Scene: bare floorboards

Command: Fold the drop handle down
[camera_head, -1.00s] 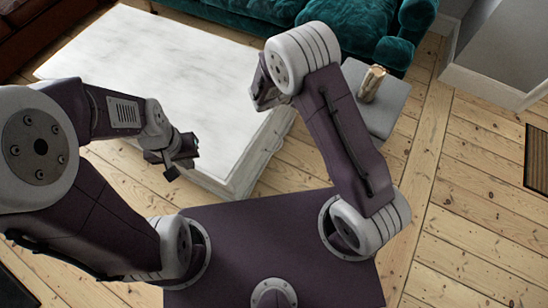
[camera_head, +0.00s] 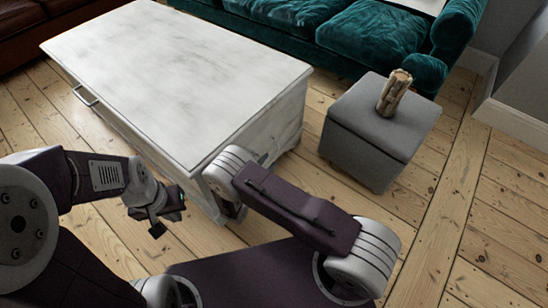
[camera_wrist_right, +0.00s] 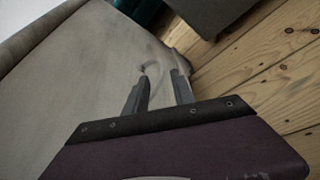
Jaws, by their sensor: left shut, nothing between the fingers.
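A metal handle (camera_head: 85,96) sits on the long side of the whitewashed table (camera_head: 180,70), toward its left end in the head view. In the right wrist view a curved pale handle (camera_wrist_right: 151,70) shows on the pale table panel (camera_wrist_right: 80,70), just beyond my right fingertips. Whether it touches a finger I cannot tell. My right gripper (camera_wrist_right: 160,85) has its two fingers apart, with nothing clearly held. In the head view my own right arm mostly hides it beside the table's near corner. My left gripper (camera_head: 168,215) is shut and empty, in front of the table's long side.
A grey ottoman (camera_head: 370,125) stands right of the table with a bundle-like tan object (camera_head: 395,92) on top. A green sofa (camera_head: 350,35) is behind and a brown sofa (camera_head: 25,30) at the far left. Bare floorboards (camera_head: 470,230) are open at the right.

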